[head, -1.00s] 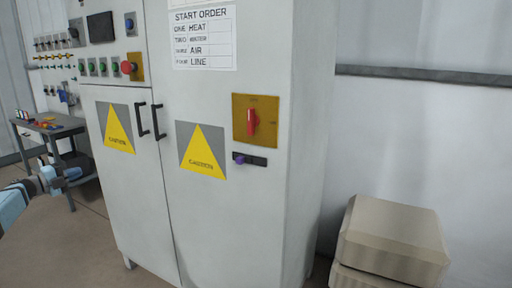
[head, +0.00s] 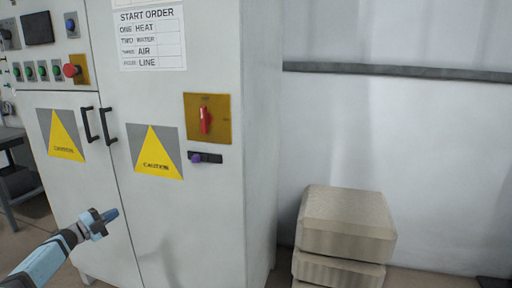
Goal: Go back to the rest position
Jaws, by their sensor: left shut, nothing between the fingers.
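My left gripper (head: 112,215) is in the lower left of the head view, in front of the tall grey cabinet (head: 210,240). It is shut and holds nothing. It looks apart from the cabinet doors, though the exact gap is hard to judge. My right gripper is not in view. Two black door handles (head: 98,124) stand side by side at the door seam.
Stacked beige boxes (head: 346,225) stand on the floor right of the cabinet. A dark workbench (head: 12,140) is cut off at the left edge. A grey rail (head: 400,72) runs along the back wall. Buttons and a red stop knob (head: 70,70) sit on the upper left panel.

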